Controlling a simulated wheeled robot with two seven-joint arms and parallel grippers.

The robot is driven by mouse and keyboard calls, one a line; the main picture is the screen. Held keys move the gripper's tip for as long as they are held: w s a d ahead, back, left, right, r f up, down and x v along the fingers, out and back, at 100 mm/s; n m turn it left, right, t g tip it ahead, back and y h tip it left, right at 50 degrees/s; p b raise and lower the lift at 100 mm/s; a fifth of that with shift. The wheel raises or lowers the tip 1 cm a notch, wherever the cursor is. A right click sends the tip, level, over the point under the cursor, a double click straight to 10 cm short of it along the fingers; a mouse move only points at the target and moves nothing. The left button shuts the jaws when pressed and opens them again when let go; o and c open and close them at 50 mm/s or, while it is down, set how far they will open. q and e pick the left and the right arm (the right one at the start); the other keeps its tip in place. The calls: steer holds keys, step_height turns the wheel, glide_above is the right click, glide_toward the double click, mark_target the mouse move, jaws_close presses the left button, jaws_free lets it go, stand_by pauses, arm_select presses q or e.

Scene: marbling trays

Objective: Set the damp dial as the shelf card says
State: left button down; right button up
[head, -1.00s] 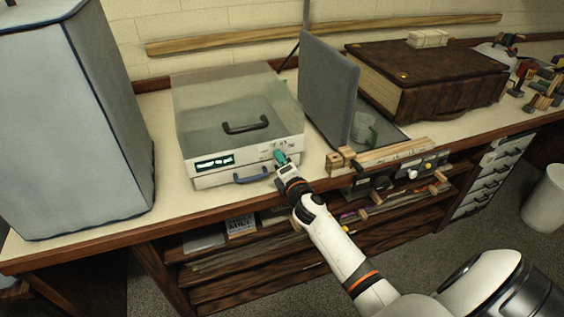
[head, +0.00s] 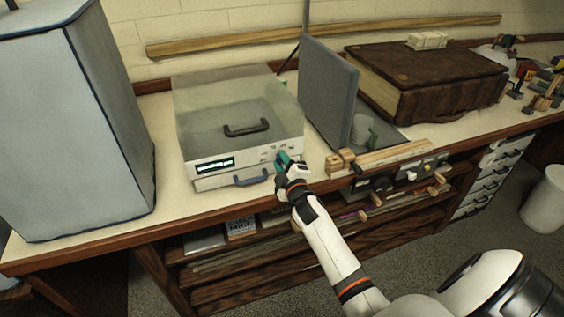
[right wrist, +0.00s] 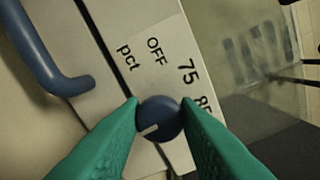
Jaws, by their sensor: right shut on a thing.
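The damp dial is a small dark blue round knob (right wrist: 160,120) on a white panel, with a white mark at its lower left in the right wrist view. The labels OFF, pct, 75 and a partly hidden 8-something are printed beside it. My right gripper (right wrist: 160,104) has its green fingers shut on the dial, one on each side. In the head view this gripper (head: 284,159) is at the right front of the white clear-lidded box (head: 235,182), covering the dial. A printed card (head: 240,227) lies on the shelf below; its text is too small to read. My left gripper is out of view.
A dark lit display (head: 214,164) and a blue handle (head: 251,179) are on the box front. A grey upright panel (head: 326,88) and wooden blocks (head: 341,160) stand to the right. A tall grey covered block (head: 75,130) stands left.

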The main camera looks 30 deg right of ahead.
steer(key=shift+f+m, duration=0.15)
steer(key=shift+m, duration=0.45)
steer(key=o, duration=0.9)
steer(key=shift+o, duration=0.2)
steer(key=v, duration=1.2)
steer(key=shift+b, duration=0.35)
